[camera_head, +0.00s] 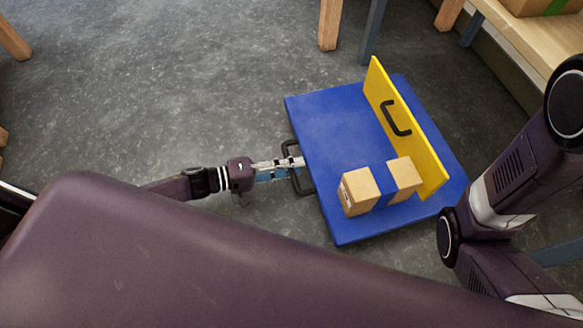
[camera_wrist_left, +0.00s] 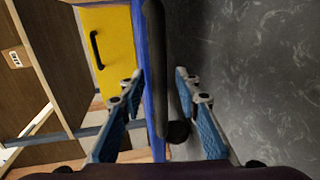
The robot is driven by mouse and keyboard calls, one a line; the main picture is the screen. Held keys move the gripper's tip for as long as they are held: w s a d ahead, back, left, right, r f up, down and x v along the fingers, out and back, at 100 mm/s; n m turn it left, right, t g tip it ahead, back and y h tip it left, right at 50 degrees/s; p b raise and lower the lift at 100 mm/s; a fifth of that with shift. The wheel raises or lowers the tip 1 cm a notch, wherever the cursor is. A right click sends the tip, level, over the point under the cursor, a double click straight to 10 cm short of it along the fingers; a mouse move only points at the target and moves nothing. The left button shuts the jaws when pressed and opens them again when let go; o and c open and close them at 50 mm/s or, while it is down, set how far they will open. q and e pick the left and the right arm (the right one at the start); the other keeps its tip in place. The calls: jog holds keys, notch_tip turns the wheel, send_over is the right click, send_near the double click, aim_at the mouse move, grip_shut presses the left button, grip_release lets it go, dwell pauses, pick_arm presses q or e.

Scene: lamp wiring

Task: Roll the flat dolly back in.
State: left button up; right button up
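The flat dolly (camera_head: 325,125) is a blue platform on the grey floor, with a yellow upright panel (camera_head: 408,135) bearing a black handle. A brown carton (camera_head: 358,191) with what looks like a blue band lies on it. A black bar handle (camera_head: 295,184) sticks out from its left edge. My left gripper (camera_head: 299,163) is at this handle. In the left wrist view the handle bar (camera_wrist_left: 155,65) passes between the two fingertips (camera_wrist_left: 159,74), which stand apart with a visible gap on the right side. My right gripper is out of view; only my right arm shows.
Wooden table legs (camera_head: 330,25) stand behind the dolly. A wooden table (camera_head: 545,35) with a green-taped carton (camera_head: 540,5) is at upper right. The floor (camera_head: 180,90) left of the dolly is clear.

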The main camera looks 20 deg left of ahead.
pick_arm(q)
grip_shut()
dwell(0.3)
jog(key=shift+d, duration=0.1)
